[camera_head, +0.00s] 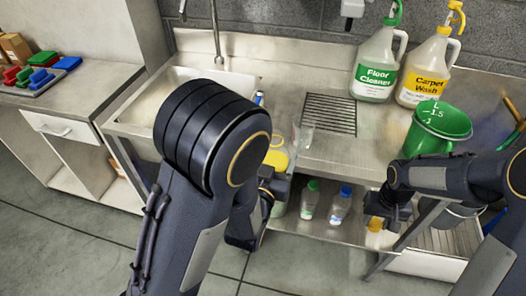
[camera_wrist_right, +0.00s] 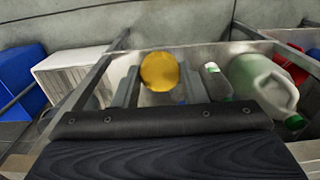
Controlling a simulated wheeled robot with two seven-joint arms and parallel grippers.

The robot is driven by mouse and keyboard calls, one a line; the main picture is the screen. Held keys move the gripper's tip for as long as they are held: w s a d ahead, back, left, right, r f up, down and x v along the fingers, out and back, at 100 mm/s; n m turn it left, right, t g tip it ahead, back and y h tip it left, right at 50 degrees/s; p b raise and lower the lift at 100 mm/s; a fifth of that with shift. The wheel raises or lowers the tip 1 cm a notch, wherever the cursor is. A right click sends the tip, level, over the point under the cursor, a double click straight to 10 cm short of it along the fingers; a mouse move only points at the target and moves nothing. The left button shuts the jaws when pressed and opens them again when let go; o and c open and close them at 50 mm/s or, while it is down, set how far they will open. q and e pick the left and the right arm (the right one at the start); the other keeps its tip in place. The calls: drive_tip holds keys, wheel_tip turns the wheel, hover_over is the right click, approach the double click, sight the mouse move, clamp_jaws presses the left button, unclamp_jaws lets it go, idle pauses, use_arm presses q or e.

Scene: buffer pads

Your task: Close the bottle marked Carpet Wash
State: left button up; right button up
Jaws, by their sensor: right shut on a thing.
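The bottle marked Carpet Wash (camera_head: 423,75) stands upright on the steel counter at the back right. It is pale, with a yellow label and a curved yellow piece (camera_head: 456,16) at its top. My right gripper (camera_head: 383,212) is low in front of the counter, well below the bottle. It is shut on a yellow cap (camera_head: 374,225), which shows round and yellow between the fingers in the right wrist view (camera_wrist_right: 158,71). My left arm fills the middle of the head view; its gripper is mostly hidden behind it and its finger state is unclear.
The Floor Cleaner bottle (camera_head: 375,72) stands left of Carpet Wash. A green bucket (camera_head: 440,125) stands in front of Carpet Wash. A drain grate (camera_head: 330,113) and a sink (camera_head: 170,95) lie left. Small bottles (camera_head: 339,206) stand on the lower shelf, below the counter edge.

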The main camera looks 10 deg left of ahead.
use_arm(q)
drive_tip(key=shift+s+d+r, duration=0.1)
drive_tip(key=shift+d+r, duration=0.05)
drive_tip(key=shift+d, duration=0.15)
use_arm(e)
drive_tip(key=w+a+r, duration=0.2)
drive_tip(key=w+a+r+n, duration=0.1)
drive_tip(key=w+a+r, duration=0.1)
drive_tip(key=a+r, duration=0.1)
drive_tip(key=w+a+r+n, duration=0.1)
drive_tip(key=w+a+r, duration=0.1)
drive_tip(key=r, duration=0.1)
drive_tip(key=shift+w+a, duration=0.2)
drive_tip(key=shift+w, duration=0.1)
drive_tip(key=s+a+r+n, duration=0.2)
drive_tip(key=a+r, duration=0.5)
drive_tip(key=r, duration=0.1)
drive_tip(key=s+a+r+n, duration=0.1)
drive_tip(key=s+a+r, duration=0.1)
drive_tip(key=a+r, duration=0.5)
drive_tip(key=s+a+r+n, duration=0.2)
drive_tip(key=a+r, duration=0.6)
drive_tip(key=r, duration=0.3)
drive_tip(key=shift+n, duration=0.3)
drive_tip(key=shift+d+f, duration=0.1)
drive_tip(key=shift+f, duration=1.95)
